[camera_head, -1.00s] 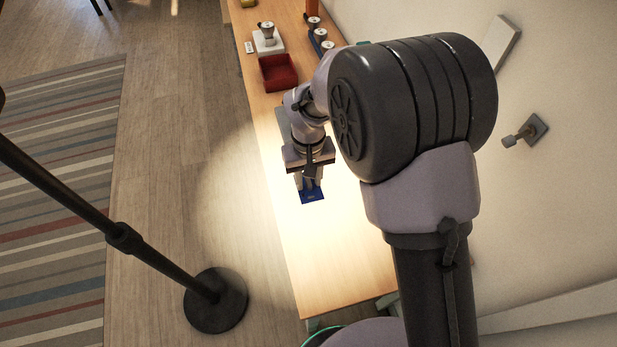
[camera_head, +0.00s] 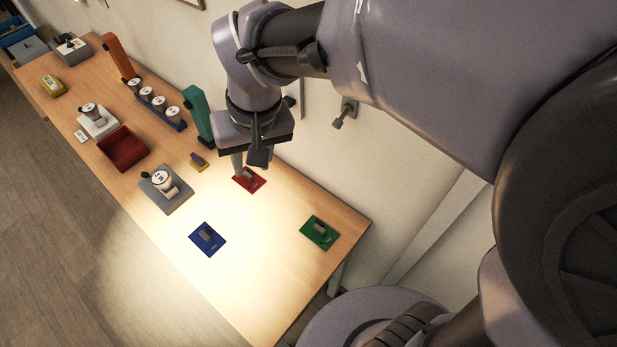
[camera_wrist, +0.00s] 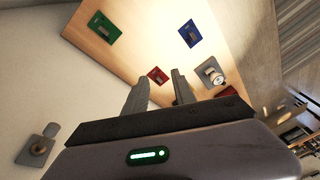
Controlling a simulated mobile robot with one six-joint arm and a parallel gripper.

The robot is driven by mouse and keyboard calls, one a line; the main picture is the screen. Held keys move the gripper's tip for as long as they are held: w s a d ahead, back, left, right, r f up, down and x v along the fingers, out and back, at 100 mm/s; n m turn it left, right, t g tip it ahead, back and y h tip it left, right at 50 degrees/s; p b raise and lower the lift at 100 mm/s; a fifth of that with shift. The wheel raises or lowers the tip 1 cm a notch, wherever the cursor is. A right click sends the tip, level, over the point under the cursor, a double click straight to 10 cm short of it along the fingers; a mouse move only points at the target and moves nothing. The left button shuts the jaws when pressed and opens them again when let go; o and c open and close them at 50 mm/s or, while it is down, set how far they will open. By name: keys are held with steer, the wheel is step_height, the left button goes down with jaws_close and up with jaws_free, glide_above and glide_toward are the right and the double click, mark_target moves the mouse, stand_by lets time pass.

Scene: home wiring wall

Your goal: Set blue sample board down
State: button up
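The blue sample board (camera_head: 207,239), a flat blue square with a grey block on it, lies flat on the lit part of the wooden table, near the front edge. It also shows in the wrist view (camera_wrist: 190,33). My gripper (camera_head: 239,172) is apart from it, further back, over or just in front of the red sample board (camera_head: 249,180). In the wrist view my gripper (camera_wrist: 160,78) has its two fingers apart with nothing held between them, and the red board (camera_wrist: 158,76) shows beyond the fingertips. My gripper partly hides the red board in the head view.
A green board (camera_head: 319,232) lies at the table's right end. A grey plate with a white spool (camera_head: 163,183), a red bin (camera_head: 123,149) and a green upright block (camera_head: 199,118) stand to the left. A wall fixture (camera_head: 344,114) sticks out behind. Bare table surrounds the blue board.

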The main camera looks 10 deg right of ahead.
steer(key=s+d+r+m+t, duration=0.3)
steer(key=s+d+m, duration=0.3)
steer(key=s+d, duration=0.6)
steer(key=shift+d+r+m+t, duration=0.3)
steer(key=shift+r+m+t, duration=0.05)
steer(key=shift+m+t, duration=0.05)
steer(key=shift+s, duration=0.1)
